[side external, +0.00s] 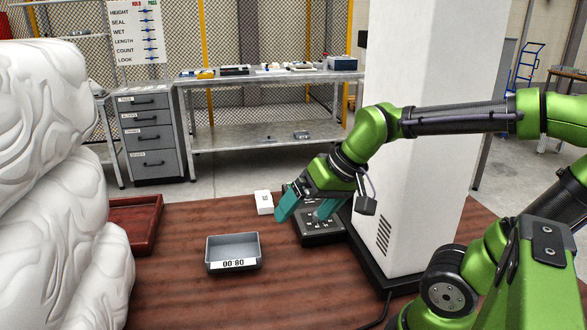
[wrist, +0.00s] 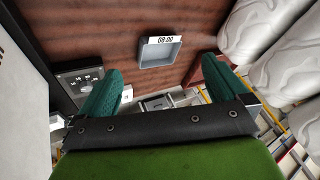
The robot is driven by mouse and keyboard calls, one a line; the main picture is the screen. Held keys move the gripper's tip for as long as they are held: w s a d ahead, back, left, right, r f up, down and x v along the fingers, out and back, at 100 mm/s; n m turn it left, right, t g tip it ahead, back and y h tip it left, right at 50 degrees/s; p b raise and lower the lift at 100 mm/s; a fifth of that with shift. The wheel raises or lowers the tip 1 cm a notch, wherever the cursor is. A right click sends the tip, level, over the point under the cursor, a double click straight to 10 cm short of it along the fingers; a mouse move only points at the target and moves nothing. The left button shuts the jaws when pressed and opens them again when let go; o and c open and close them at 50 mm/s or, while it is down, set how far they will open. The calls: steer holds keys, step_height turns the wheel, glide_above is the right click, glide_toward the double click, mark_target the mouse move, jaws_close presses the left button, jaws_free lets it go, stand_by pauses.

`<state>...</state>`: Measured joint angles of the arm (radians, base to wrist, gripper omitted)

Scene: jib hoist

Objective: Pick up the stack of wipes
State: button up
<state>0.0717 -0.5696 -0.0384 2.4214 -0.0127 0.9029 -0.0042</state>
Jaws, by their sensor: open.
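A small white block that looks like the stack of wipes (side external: 264,204) sits on the brown wood-grained surface, left of my gripper (side external: 305,207) in the side view. In the wrist view a white piece of it (wrist: 127,92) shows beside the left teal finger, which partly hides it. My gripper (wrist: 161,68) is open, its two teal fingers wide apart with nothing between them. In the side view it hangs above the surface between the white block and a dark control box, apart from the block as far as I can tell.
A grey tray (side external: 232,264) labelled 08:00 lies in front. The dark control box (side external: 322,239) and a white column (side external: 412,180) stand right. A red tray (side external: 150,240) and bulky white wrapped forms (side external: 45,150) are left. The surface around the grey tray is clear.

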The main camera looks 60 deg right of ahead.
steer(key=shift+n+t+y, duration=0.3)
steer(key=shift+n+t, duration=0.3)
steer(key=shift+n, duration=0.1)
steer(key=s+a, duration=0.1)
steer(key=s+a+r, duration=0.1)
steer(key=a, duration=0.1)
steer(key=shift+s+r, duration=0.1)
steer(key=shift+s, duration=0.3)
steer(key=shift+c, duration=1.4)
